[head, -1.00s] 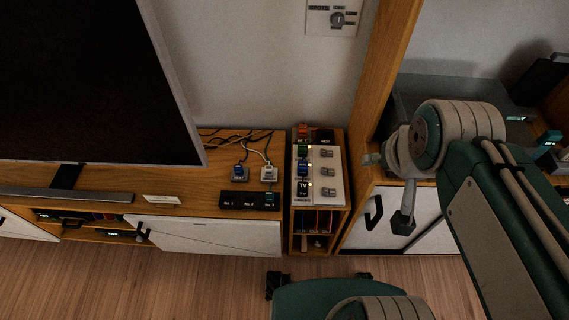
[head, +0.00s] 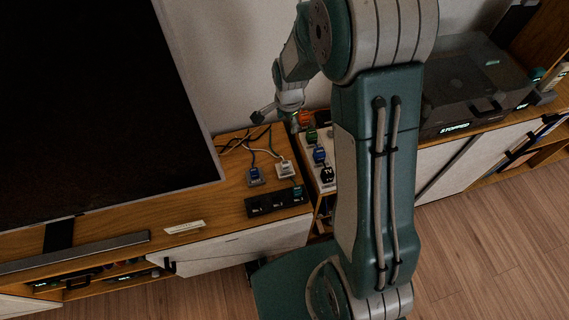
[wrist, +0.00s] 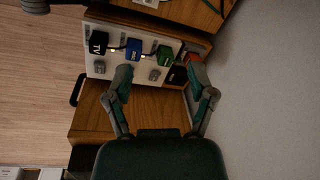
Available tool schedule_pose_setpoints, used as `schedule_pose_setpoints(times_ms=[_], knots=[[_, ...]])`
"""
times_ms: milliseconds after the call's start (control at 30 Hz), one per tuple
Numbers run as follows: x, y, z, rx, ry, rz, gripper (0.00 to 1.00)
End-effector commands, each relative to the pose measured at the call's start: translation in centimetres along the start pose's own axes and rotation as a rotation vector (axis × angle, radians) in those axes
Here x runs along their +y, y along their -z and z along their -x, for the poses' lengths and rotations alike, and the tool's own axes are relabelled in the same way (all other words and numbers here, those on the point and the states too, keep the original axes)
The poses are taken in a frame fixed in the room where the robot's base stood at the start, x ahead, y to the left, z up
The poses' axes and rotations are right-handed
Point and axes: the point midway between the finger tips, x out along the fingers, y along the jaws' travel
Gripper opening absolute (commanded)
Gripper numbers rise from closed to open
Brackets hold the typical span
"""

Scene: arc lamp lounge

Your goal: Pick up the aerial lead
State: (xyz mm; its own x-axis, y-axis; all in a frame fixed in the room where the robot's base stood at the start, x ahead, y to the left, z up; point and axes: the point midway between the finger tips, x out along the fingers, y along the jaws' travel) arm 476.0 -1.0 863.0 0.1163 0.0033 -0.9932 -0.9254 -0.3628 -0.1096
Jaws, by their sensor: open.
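A white panel (wrist: 119,68) carries a row of labelled plugs: a black one marked TV (wrist: 98,43), a blue one (wrist: 133,50) and a green one (wrist: 164,55). An orange-red piece (head: 305,118) sits at the row's far end, beside a small black block (wrist: 177,75). I cannot read which one is the aerial lead. My gripper (head: 279,113) is open and empty at the far end of the panel, near the wall. In the wrist view my gripper (wrist: 160,78) has its fingers spread toward the green plug and black block, apart from the plugs.
A blue plug (head: 254,176) and a white plug (head: 286,170) with cables lie on the wooden cabinet, near a black socket strip (head: 270,203). A large TV screen (head: 90,110) stands left. A dark-lidded box (head: 465,90) stands right. My arm hides part of the panel.

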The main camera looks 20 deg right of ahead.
Motion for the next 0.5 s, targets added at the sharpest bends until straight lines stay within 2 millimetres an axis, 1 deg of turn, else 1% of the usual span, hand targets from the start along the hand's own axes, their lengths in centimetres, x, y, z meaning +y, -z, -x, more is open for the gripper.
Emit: schedule_pose_setpoints(times_ms=[33,67,100,200,233,300,333,400,500], knots=[[-0.1,-0.1,-2.5,-0.008,-0.026,-0.051,0.71],[-0.1,-0.2,-3.8,-0.01,-0.036,-0.085,0.71],[-0.2,-0.2,-5.4,-0.013,-0.051,-0.129,0.71],[0.0,-0.5,-9.2,-0.016,-0.081,-0.229,0.71],[0.1,-0.6,-10.1,-0.016,-0.088,-0.255,0.71],[0.3,-0.7,-11.9,-0.017,-0.102,-0.305,0.71],[0.4,-0.7,-12.5,-0.017,-0.107,-0.323,0.71],[0.6,-0.7,-13.5,-0.017,-0.113,-0.352,0.71],[0.7,-0.8,-14.5,-0.017,-0.119,-0.371,0.71]])
